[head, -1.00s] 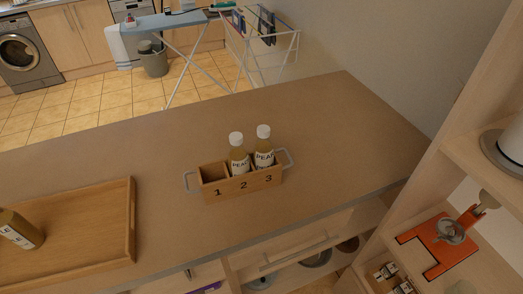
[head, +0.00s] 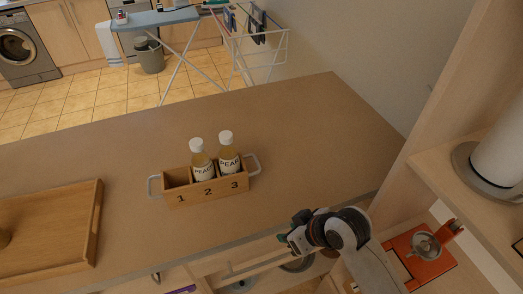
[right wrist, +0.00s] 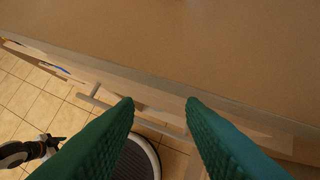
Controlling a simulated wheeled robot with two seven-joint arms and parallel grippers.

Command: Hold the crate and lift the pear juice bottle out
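A small wooden crate (head: 207,194) with compartments numbered 1, 2 and 3 and a grey handle at each end stands on the counter. Two white-capped bottles stand upright in it, a bottle in compartment 2 (head: 202,165) and a bottle in compartment 3 (head: 229,160). Both labels start with "PEA"; I cannot surely read the rest. Compartment 1 is empty. My right gripper (head: 284,239) is at the counter's front edge, right of and nearer than the crate. Its green fingers (right wrist: 160,103) are apart and empty. A black and white part at the right wrist view's left edge seems to be my left gripper (right wrist: 48,146).
A wooden tray (head: 82,228) lies on the counter at left. A shelf unit (head: 430,165) rises at right, with an orange-red stand (head: 425,262) on its lower shelf. A drawer handle (head: 250,268) juts out below the counter edge. Counter around the crate is clear.

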